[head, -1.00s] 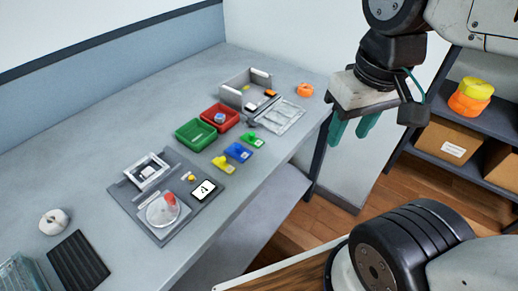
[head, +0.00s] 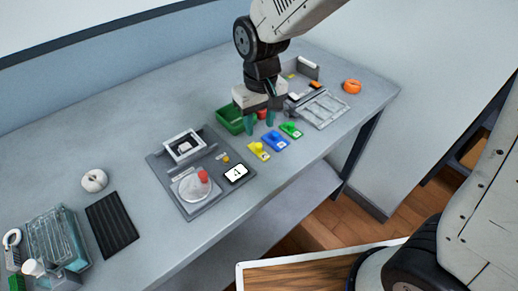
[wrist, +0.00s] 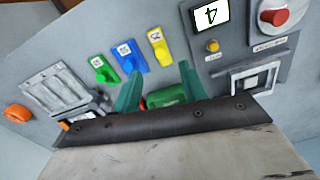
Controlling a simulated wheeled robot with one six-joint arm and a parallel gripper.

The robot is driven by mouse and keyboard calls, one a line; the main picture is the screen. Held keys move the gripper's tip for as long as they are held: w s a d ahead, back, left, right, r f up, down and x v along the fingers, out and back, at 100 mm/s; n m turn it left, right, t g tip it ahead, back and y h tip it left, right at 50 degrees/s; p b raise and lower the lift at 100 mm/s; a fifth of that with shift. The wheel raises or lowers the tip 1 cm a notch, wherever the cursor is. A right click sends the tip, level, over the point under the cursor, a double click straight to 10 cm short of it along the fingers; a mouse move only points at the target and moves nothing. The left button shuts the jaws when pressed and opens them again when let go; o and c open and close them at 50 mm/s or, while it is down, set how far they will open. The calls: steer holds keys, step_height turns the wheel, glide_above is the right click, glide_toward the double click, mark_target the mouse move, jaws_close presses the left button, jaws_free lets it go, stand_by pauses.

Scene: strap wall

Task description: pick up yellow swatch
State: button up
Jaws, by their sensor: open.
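The yellow swatch (head: 258,151) lies flat near the front of the bench, at the left end of a row with a blue swatch (head: 274,141) and a green swatch (head: 291,130). It has a raised yellow knob and a small white label. My gripper (head: 259,123), with teal fingers, is open and empty above the bench, just behind the swatches in the head view. In the wrist view the yellow swatch (wrist: 160,47) shows beyond the open fingertips (wrist: 161,70), slightly above the gap between them. Nothing is between the fingers at swatch level.
A grey tray (head: 322,110) and orange ring (head: 352,86) are right.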

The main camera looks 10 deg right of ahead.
mark_target(258, 144)
step_height(258, 144, down, 8)
steer(key=shift+a+r, duration=0.15)
jaws_close()
